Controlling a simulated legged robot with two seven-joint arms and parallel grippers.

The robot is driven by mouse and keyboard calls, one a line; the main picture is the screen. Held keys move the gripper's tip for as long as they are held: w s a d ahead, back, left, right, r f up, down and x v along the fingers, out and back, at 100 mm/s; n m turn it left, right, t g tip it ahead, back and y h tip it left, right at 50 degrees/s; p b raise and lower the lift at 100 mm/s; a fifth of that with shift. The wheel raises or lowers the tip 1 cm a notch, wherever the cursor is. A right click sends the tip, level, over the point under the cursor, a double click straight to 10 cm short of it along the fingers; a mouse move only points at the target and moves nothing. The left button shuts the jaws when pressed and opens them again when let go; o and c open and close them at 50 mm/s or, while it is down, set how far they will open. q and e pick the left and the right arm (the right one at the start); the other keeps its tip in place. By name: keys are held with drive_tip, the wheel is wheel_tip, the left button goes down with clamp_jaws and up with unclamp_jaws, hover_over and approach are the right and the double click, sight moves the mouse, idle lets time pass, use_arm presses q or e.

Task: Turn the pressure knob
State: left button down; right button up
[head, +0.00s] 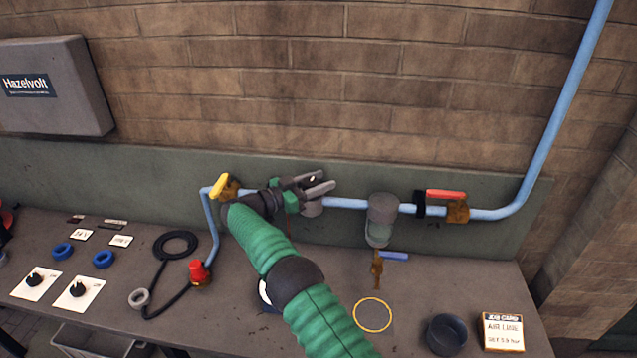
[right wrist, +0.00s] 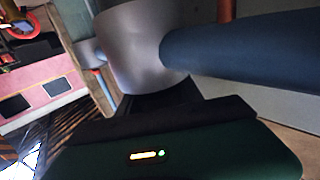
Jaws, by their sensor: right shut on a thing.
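My right gripper (head: 322,184) reaches up from the bottom on its green arm to the blue pipe along the back panel. Its grey fingers are shut on what seems to be the pressure knob, mostly hidden between them. A grey regulator body (head: 312,208) shows just below the fingers, on the pipe. In the right wrist view a grey cylindrical body (right wrist: 138,50) with a dark blue pipe (right wrist: 240,52) stands close beyond the green gripper housing; the fingertips cannot be made out there. My left gripper is not in view.
A yellow-handled valve (head: 222,187) is close left of the gripper. A grey filter bowl (head: 382,217) and red-handled valve (head: 446,195) sit right along the pipe. The bench holds a black cup (head: 446,335), a job card (head: 502,331) and a red-topped fitting (head: 199,272).

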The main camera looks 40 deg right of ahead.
drive_tip(key=shift+r+m+g, duration=0.25)
drive_tip(key=shift+m+g, duration=0.15)
drive_tip(key=shift+g, duration=0.3)
drive_tip(key=o, duration=1.3)
drive_tip(key=shift+o, duration=0.5)
drive_tip(key=shift+w+f, duration=0.1)
drive_tip(key=shift+f, duration=0.05)
drive_tip(key=shift+f, duration=0.1)
